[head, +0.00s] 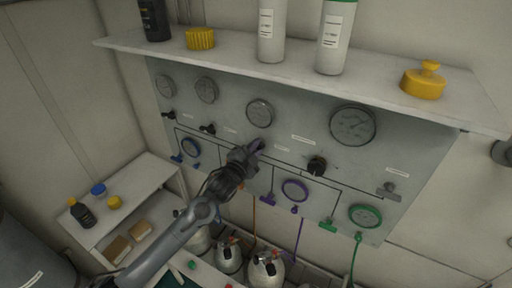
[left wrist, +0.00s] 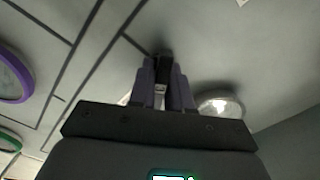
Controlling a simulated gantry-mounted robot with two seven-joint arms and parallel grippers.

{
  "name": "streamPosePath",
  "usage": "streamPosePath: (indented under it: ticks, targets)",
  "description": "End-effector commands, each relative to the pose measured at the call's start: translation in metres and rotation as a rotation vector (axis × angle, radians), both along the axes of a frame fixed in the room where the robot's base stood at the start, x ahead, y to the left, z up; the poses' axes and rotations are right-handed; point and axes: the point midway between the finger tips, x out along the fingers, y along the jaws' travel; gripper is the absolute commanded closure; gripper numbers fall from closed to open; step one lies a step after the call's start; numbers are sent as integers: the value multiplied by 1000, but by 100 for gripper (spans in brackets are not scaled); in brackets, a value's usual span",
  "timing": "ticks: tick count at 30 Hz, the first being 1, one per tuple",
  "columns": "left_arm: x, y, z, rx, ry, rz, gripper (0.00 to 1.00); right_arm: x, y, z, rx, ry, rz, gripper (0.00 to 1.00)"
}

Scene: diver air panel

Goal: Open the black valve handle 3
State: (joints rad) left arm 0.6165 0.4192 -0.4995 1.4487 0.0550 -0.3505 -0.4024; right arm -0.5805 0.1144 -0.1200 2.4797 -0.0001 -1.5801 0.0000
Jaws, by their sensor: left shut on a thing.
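The grey wall panel (head: 225,125) carries a row of black valve handles. One black handle (head: 169,114) is at the far left, a second (head: 208,129) is beside it, and another (head: 317,165) is right of my gripper. My left gripper (head: 255,147) is at the panel between the second handle and that right one, covering the spot in the head view. In the left wrist view, my left gripper's purple-grey fingers (left wrist: 164,82) are shut on a black handle (left wrist: 163,66), the third from the left. Its turn angle is hard to tell. My right gripper is not in view.
Round gauges line the panel above the handles, including a large one (head: 352,125). A shelf (head: 300,68) with bottles juts out above. Purple (head: 295,190) and green (head: 365,216) ring-shaped fittings are lower right. Gas cylinders (head: 266,270) stand below.

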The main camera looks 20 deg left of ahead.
Motion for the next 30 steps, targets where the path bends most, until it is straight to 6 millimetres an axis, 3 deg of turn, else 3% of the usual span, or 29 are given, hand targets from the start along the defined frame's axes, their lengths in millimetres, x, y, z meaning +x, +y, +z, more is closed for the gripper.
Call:
streamPosePath:
  ticks: [18,30]
  targets:
    - [0,0,1,-563,93,1,100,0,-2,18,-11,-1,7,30]
    - [0,0,1,-778,126,0,100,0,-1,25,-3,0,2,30]
